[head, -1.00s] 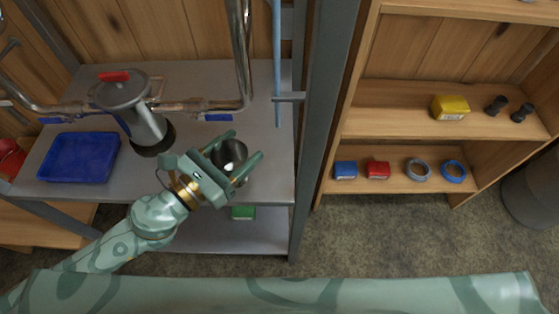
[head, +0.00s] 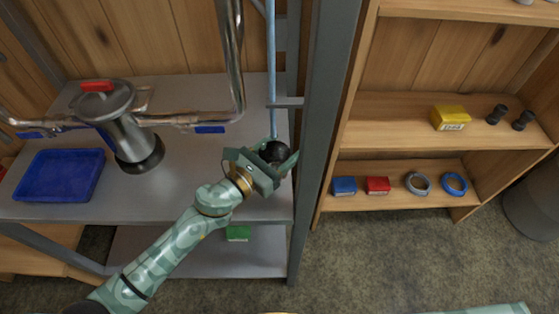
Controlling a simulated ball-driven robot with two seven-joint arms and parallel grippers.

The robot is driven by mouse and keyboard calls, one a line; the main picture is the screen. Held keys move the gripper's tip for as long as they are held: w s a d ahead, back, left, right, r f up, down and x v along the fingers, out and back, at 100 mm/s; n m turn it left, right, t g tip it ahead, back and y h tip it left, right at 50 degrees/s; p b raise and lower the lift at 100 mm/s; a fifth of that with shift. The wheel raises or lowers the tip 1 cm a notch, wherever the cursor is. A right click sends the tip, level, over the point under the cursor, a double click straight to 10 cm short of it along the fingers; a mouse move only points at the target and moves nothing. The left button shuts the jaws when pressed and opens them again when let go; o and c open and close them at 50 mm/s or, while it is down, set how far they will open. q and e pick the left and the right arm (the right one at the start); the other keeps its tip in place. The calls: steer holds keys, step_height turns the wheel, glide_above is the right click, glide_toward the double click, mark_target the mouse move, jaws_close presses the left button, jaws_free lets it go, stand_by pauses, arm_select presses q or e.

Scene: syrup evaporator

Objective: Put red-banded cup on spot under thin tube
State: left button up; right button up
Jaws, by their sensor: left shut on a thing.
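My left gripper (head: 281,150) is shut on a dark round cup (head: 271,153) at the right end of the grey metal shelf (head: 205,160). Only the cup's dark top shows between the fingers; no red band is visible, and I cannot tell whether its base touches the shelf. The thin light-blue tube (head: 271,80) hangs down from above, and its lower end is just above and behind the cup in the picture. The spot under the tube is hidden by the gripper and cup. My right gripper is not in view.
A steel canister with a red handle (head: 129,138) and a blue tray (head: 59,175) stand left on the shelf. A grey post (head: 323,130) rises close right of my gripper. A small bracket (head: 286,102) crosses near the tube. The shelf's middle is clear.

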mark_target(283, 157)
arm_select(q)
step_height(283, 157, down, 3)
steer(key=shift+f+b, duration=0.15)
steer(key=shift+b, duration=0.55)
steer(key=shift+f, duration=0.15)
steer(key=o, duration=1.1)
